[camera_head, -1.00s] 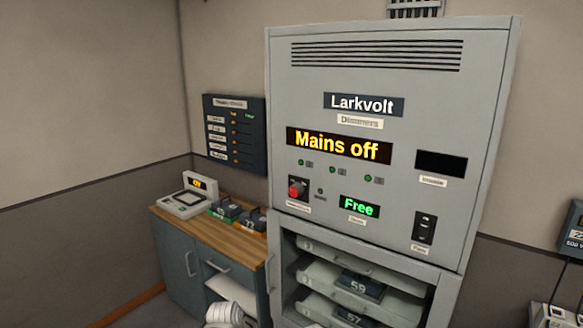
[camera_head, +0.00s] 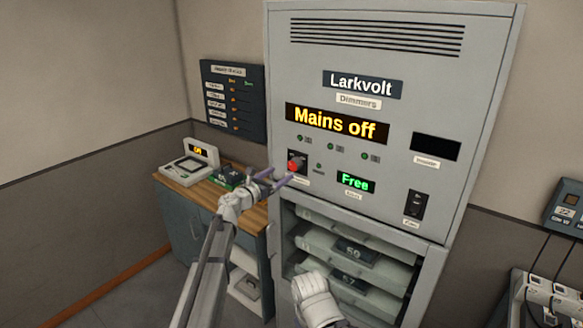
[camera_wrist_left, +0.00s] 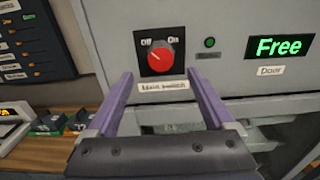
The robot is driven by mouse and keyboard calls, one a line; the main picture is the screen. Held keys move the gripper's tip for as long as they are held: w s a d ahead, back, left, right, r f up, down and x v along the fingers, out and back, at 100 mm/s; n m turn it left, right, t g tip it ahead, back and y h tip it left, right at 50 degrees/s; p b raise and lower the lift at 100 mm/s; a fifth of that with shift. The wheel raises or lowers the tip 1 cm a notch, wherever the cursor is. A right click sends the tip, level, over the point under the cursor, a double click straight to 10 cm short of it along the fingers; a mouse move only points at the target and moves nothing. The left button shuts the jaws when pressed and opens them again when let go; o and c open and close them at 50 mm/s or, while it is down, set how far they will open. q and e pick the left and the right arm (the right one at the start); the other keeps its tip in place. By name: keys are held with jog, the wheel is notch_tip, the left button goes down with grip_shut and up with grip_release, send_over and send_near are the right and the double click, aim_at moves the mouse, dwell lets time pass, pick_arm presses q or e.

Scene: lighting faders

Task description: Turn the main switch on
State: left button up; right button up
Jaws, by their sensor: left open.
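The main switch (camera_head: 296,164) is a red round knob on a black plate on the front of the grey Larkvolt dimmer cabinet (camera_head: 400,60). In the left wrist view the knob (camera_wrist_left: 160,57) has Off at its upper left and On at its upper right, and its mark appears to point toward Off. The cabinet's display (camera_head: 337,123) reads "Mains off". My left gripper (camera_head: 279,178) is open and empty in front of the switch, slightly low. In the left wrist view its purple fingers (camera_wrist_left: 160,76) straddle the switch's label, below the knob. My right gripper's fingers do not show.
A green "Free" door display (camera_head: 355,182) and a black rocker (camera_head: 416,205) sit right of the switch. Open shelves with numbered modules (camera_head: 357,251) lie below. A wooden-topped counter (camera_head: 205,192) with a small device (camera_head: 189,164) stands left, under a dark wall board (camera_head: 233,100).

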aim_at(292, 166)
pick_arm(q)
jog(key=shift+x, duration=3.9)
jog(key=shift+c, duration=0.4)
jog(key=c, duration=1.3)
